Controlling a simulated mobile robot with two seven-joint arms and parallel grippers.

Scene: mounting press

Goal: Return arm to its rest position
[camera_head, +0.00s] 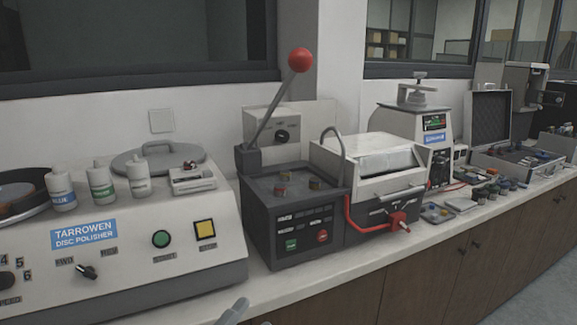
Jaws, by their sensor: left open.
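Only a small grey part of my left gripper (235,311) shows, at the bottom edge of the head view. It is in front of the counter, below the gap between the disc polisher and the mounting press, and touches nothing that I can see. It is open, with nothing visible in it. The rest of my left arm is out of the picture, and my right gripper is not in view. The dark mounting press (287,252) stands on the counter with its red-knobbed lever (274,108) raised and tilted to the right. Several small pieces lie on its top.
The white disc polisher (125,262) with several bottles stands at left. Right of the press are a box with a red hose (352,218), a white machine (405,125) and an open case (490,118). The counter's front strip (330,272) is clear.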

